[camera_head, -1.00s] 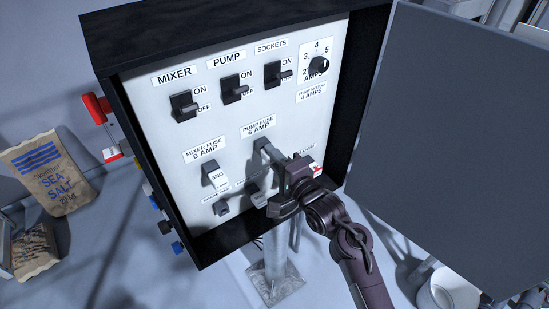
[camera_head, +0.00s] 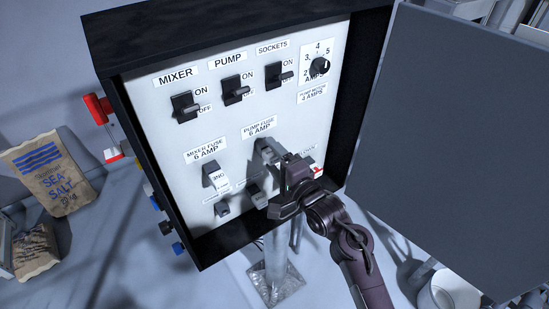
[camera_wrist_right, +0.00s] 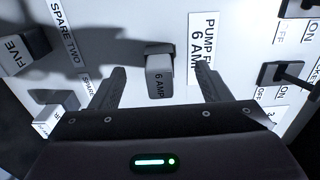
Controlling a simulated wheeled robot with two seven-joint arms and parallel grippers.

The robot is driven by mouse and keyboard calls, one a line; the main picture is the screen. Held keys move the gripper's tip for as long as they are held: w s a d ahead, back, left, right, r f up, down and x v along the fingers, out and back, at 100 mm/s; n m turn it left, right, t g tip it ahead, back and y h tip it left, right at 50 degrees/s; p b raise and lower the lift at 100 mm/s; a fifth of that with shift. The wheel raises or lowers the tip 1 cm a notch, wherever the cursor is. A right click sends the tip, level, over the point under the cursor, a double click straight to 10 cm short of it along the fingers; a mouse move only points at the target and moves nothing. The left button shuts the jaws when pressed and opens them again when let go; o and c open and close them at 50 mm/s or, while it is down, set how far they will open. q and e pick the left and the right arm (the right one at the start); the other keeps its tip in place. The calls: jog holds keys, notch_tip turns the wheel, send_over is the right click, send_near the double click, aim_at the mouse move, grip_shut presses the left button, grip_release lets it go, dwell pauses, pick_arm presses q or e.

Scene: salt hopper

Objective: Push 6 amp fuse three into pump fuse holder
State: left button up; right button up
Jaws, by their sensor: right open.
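A grey fuse block marked 6 AMP (camera_wrist_right: 160,78) stands out from the panel beside the pump fuse label (camera_wrist_right: 201,45) in the right wrist view. In the head view the fuse (camera_head: 264,146) shows just below that label, partly hidden by my right gripper. I cannot tell how deep it sits in the pump fuse holder, which is hidden behind it. My right gripper (camera_wrist_right: 160,88) is open, one finger on each side of the fuse with gaps between. In the head view it (camera_head: 270,170) is close to the lower panel. My left gripper is not in view.
The mixer fuse (camera_head: 215,177) sits to the left on the panel. Another fuse marked FIVE (camera_wrist_right: 22,50) stands near the spare two label (camera_wrist_right: 62,30). Switches (camera_head: 235,90) line the upper panel. The open grey door (camera_head: 455,150) stands close on the right.

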jog(key=shift+p+v, duration=0.95)
jog(key=shift+v, duration=0.5)
jog(key=shift+p+v, duration=0.6)
jog(key=shift+v, duration=1)
jog(key=b, duration=0.3)
send_near(276, 160)
jog(key=v, duration=0.3)
jog(key=shift+s, duration=0.25)
jog(key=shift+d, duration=0.1)
